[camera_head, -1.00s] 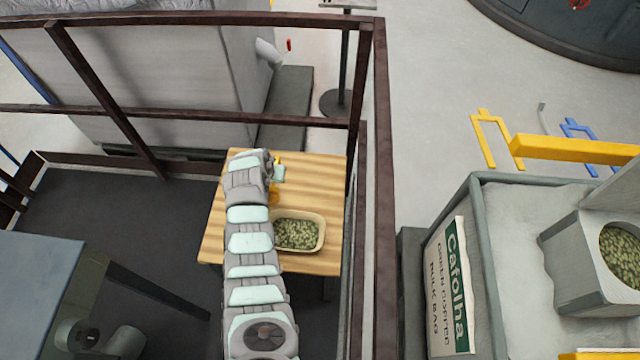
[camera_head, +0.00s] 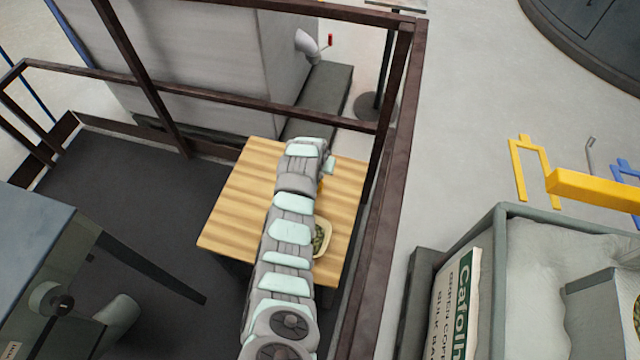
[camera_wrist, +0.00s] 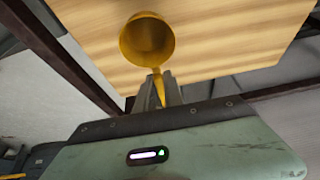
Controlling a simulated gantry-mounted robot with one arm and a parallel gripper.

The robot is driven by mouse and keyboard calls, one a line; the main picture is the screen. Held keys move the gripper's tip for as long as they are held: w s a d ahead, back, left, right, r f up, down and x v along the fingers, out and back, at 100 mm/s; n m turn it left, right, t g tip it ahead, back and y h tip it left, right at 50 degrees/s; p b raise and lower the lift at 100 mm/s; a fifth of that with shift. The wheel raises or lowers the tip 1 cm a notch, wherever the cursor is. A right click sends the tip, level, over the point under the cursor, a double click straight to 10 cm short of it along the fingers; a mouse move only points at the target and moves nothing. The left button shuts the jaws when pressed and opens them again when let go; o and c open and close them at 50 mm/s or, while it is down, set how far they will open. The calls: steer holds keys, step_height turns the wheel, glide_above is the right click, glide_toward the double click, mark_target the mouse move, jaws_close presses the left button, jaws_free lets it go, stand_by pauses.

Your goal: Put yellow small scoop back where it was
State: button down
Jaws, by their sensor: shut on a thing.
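The yellow small scoop (camera_wrist: 147,38) shows in the wrist view, its round bowl over the wooden table and its handle running down between my fingers. My gripper (camera_wrist: 158,92) is shut on that handle. In the head view my arm hides most of the scoop, and only a sliver of yellow shows beside the arm's end over the wooden table (camera_head: 240,200). I cannot tell whether the scoop touches the table.
Dark railings (camera_head: 390,180) run along the table's right and far sides. The table's left part is bare. A yellow bar (camera_head: 590,190) lies at the right.

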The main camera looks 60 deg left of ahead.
steer(key=shift+f+b, duration=0.95)
steer(key=shift+f, duration=3.05)
steer(key=shift+f, duration=0.1)
steer(key=shift+f, duration=0.15)
steer(key=c, duration=1.5)
jaws_free()
steer(key=shift+o, duration=0.2)
steer(key=shift+r, duration=0.6)
steer(key=p+v, duration=0.3)
steer(key=v, duration=0.7)
steer(key=shift+r+p, duration=0.1)
steer(key=shift+p, duration=0.2)
steer(key=shift+s+d+r, duration=0.25)
steer(key=shift+d+r, duration=0.05)
steer(key=shift+r, duration=0.1)
